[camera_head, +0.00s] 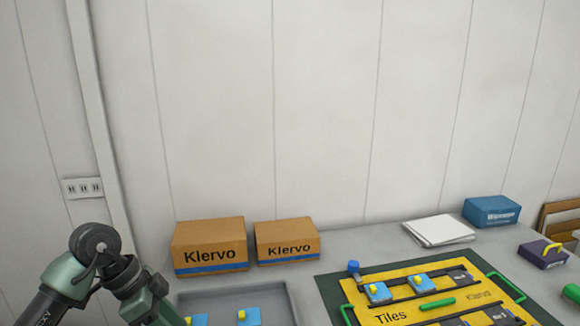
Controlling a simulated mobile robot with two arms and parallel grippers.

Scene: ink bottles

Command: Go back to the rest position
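My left arm (112,262) rises at the lower left and bends down past the bottom edge; its gripper is out of the frame. My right arm and gripper do not show. A yellow board marked "Tiles" (390,316) with green handles lies on a dark green mat (331,288). Two blue pieces with yellow knobs (379,292) (420,283) sit in its back row. The grey tray (272,296) at the bottom holds blue pieces with yellow knobs (247,317), partly cut off by the frame edge.
Two cardboard "Klervo" boxes (209,246) (287,241) stand at the back against the wall. White paper (438,230), a blue wipes box (490,211) and a purple item with a yellow handle (543,254) are at the right. Bare table shows between the boxes and the paper.

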